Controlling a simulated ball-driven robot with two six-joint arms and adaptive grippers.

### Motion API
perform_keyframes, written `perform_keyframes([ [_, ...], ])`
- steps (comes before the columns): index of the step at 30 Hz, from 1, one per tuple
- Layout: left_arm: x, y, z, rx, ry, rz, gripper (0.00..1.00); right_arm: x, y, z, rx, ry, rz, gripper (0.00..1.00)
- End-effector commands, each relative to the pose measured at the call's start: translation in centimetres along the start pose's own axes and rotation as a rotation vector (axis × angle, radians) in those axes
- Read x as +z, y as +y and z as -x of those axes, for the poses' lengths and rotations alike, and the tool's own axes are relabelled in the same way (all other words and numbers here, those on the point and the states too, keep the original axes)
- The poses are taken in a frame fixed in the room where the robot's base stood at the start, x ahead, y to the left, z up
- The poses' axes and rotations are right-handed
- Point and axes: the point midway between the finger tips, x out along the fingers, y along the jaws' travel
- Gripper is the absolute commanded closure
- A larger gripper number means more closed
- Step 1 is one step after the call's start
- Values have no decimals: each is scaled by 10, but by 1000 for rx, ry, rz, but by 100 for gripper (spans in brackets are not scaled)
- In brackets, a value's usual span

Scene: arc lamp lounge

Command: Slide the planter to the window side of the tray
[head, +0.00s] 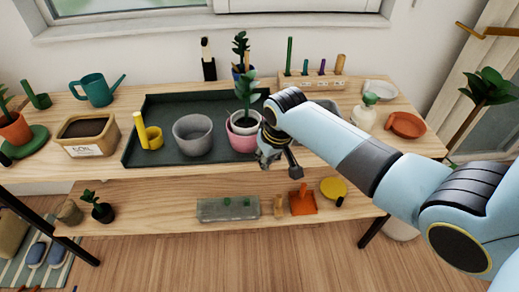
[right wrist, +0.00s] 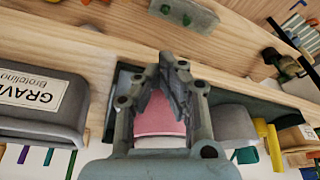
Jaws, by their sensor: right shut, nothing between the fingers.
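The planter is a pink pot (head: 243,143) with a white inner pot and a leafy green plant. It stands upright on the dark green tray (head: 180,100), near the tray's front right. My right gripper (head: 280,163) is just right of the planter and toward the front edge, shut and empty. The right wrist view shows its closed fingertips (right wrist: 173,62) with the pink pot (right wrist: 161,116) close by; I cannot tell whether they touch. My arm hides the tray's right end. My left gripper is not in view.
A grey pot (head: 192,135) and a yellow cup (head: 154,138) stand on the tray left of the planter. A grey gravel bin (right wrist: 38,103) lies beside the tray.

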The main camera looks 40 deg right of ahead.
Motion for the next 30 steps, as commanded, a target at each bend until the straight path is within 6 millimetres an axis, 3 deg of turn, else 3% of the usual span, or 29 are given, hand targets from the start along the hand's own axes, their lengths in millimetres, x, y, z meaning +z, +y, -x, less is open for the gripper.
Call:
perform_keyframes([
  [1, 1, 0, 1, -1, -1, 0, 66, -12, 0, 0, 0, 4, 0, 100],
  [6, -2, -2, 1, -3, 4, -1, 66, -31, 0, -6, 0, 2, 1, 100],
  [14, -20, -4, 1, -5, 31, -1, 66, -38, 0, -8, 0, 2, 1, 100],
  [23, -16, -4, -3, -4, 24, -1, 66, -44, 0, -11, 0, 3, 0, 100],
  [26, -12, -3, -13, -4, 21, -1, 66, -62, 0, -18, 0, 6, 0, 100],
  [30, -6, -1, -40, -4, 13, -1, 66, -101, 0, -33, -1, 8, 0, 100],
])
